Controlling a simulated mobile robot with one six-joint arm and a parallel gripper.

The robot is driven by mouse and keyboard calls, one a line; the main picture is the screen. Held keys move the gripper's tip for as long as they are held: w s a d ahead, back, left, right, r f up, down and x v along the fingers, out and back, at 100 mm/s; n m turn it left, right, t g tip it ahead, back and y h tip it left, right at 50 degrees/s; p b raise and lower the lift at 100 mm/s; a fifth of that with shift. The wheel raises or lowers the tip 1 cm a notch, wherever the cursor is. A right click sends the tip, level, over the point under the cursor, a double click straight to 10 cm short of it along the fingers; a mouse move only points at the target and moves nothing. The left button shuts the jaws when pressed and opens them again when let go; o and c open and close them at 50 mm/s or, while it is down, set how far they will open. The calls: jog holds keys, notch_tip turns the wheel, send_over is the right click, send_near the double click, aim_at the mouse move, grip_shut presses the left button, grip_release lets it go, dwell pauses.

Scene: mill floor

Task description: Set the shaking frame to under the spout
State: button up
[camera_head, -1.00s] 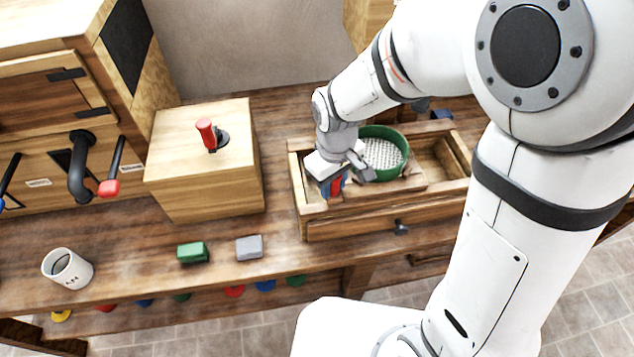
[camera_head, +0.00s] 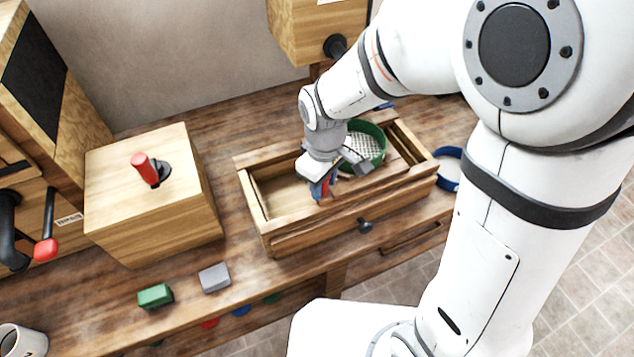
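The shaking frame (camera_head: 378,177), a wooden slide with a green-rimmed sieve (camera_head: 379,160) on it, sits toward the right end of a long open wooden box (camera_head: 320,227). A wide empty bay shows at its left and a narrow gap at its right. My gripper (camera_head: 322,188) is at the frame's left front, pointing down, apparently shut on a red handle; blue shows beside the red, and the fingertips are partly hidden. The black spout (camera_head: 335,46) sticks out of a wooden housing (camera_head: 312,25) above and behind; the sieve appears nearly below it, slightly right. Exact alignment is unclear.
A wooden block (camera_head: 150,205) with a red-tipped lever (camera_head: 146,169) stands left of the box. Green (camera_head: 155,295) and grey (camera_head: 214,277) blocks lie in front, and a mug (camera_head: 22,341) at lower left. A blue ring (camera_head: 448,168) lies to the right.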

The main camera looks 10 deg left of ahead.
jog(key=shift+o, duration=1.3)
jog(key=shift+w+d, duration=0.1)
jog(key=shift+s, duration=0.2)
notch_tip(320, 180, up, 8)
jog(key=shift+f, duration=0.1)
jog(key=s+d+r+m+t, duration=0.1)
jog(key=s+d+r+m, duration=0.1)
jog(key=d+m, duration=0.3)
jog(key=s+d+r+m+t, duration=0.2)
jog(key=s+d+m, duration=0.3)
jog(key=d, duration=0.9)
jog(key=shift+d+r+m, duration=0.15)
jog(key=shift+r+m, duration=0.1)
jog(key=shift+m, duration=0.55)
